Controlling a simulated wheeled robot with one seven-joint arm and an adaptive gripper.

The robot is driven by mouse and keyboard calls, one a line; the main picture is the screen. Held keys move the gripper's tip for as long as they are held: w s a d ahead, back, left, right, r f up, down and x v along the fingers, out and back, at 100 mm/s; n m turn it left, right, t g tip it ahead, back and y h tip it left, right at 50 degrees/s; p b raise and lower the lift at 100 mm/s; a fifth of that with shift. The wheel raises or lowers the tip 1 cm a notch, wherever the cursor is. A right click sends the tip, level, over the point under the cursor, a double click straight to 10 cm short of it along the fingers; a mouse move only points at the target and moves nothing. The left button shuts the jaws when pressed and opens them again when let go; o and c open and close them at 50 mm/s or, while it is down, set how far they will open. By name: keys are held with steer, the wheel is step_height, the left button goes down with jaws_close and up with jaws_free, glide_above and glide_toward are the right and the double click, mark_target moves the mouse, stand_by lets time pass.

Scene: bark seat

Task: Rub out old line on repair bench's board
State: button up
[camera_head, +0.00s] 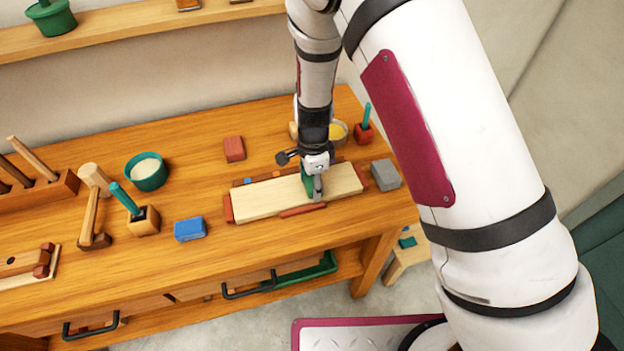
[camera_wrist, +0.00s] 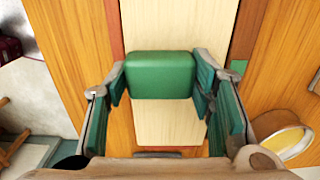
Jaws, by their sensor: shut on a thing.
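A pale wooden board (camera_head: 262,200) lies on the repair bench (camera_head: 190,262), with reddish blocks at its ends and a red strip along its front. My gripper (camera_head: 314,190) points down over the right half of the board. It is shut on a green block (camera_wrist: 161,75), which also shows in the head view (camera_head: 307,180). The block is at the board's surface; I cannot tell whether it touches. The wrist view shows the board (camera_wrist: 167,122) running under the block. I see no line on its visible parts; the area under the block and gripper is hidden.
A blue block (camera_head: 190,229), a red block (camera_head: 234,149) and a grey block (camera_head: 386,174) stand around the board. A mallet (camera_head: 93,205), a teal bowl (camera_head: 146,172) and a teal-handled tool in a wooden block (camera_head: 142,219) are left. A yellow-filled bowl (camera_wrist: 285,140) is close to my gripper.

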steer(key=shift+r, duration=0.1)
steer(key=shift+r+p, duration=1.15)
steer(key=shift+r, duration=1.85)
steer(key=shift+w, duration=0.15)
